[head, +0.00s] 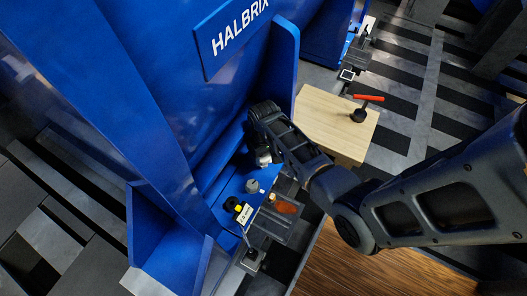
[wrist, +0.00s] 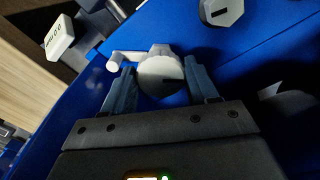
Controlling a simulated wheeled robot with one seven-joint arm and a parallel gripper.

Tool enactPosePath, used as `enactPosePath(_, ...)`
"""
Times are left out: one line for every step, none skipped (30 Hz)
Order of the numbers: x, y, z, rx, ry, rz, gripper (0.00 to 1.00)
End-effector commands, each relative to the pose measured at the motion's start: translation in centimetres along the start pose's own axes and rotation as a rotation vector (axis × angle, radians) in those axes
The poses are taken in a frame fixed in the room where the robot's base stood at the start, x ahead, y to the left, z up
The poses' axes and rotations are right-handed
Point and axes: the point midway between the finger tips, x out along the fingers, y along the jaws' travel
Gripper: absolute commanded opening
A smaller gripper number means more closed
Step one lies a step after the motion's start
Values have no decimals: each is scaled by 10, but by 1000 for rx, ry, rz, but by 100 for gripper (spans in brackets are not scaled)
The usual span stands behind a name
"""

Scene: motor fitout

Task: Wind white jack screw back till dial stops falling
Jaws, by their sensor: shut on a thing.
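The white jack screw (wrist: 160,76) shows in the wrist view as a round white head with a dark slot mark and a short side bar. My gripper (wrist: 161,88) has one finger on each side of this head and is shut on it. In the head view my gripper (head: 263,150) is low beside the blue machine foot, and a pale bit of the screw (head: 263,158) shows under it. A dial face cannot be made out in either view, so no reading is visible.
A grey hex head (wrist: 221,10) is near the wrist view's top edge. A yellow-and-black piece (head: 233,205) and a small stand (head: 250,260) are in front. The blue machine wall (head: 160,90) rises close behind.

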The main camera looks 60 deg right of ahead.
Motion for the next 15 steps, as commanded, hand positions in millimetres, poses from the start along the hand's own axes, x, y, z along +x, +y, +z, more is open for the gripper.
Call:
enactPosePath(-3, 1, 0, -42, -1, 1, 28)
enactPosePath(-3, 1, 0, -71, -1, 1, 28)
enactPosePath(-3, 1, 0, -109, -1, 0, 28)
enactPosePath(-3, 1, 0, -137, 0, 1, 28)
enactPosePath(-3, 2, -1, -166, 0, 1, 28)
enactPosePath(-3, 2, -1, -204, 1, 1, 28)
enactPosePath(-3, 2, -1, -232, 1, 1, 28)
enactPosePath(-3, 2, -1, -261, 0, 1, 28)
enactPosePath(-3, 2, -1, -299, 0, 1, 28)
enactPosePath(-3, 2, -1, -327, 0, 1, 28)
enactPosePath(-3, 2, -1, -355, 0, 1, 28)
enactPosePath(-3, 3, -1, -392, 0, 1, 28)
enactPosePath(-3, 3, -1, -420, 1, 1, 28)
enactPosePath(-3, 3, -1, -447, 1, 1, 28)
enactPosePath(-3, 3, -1, -483, 1, 1, 28)
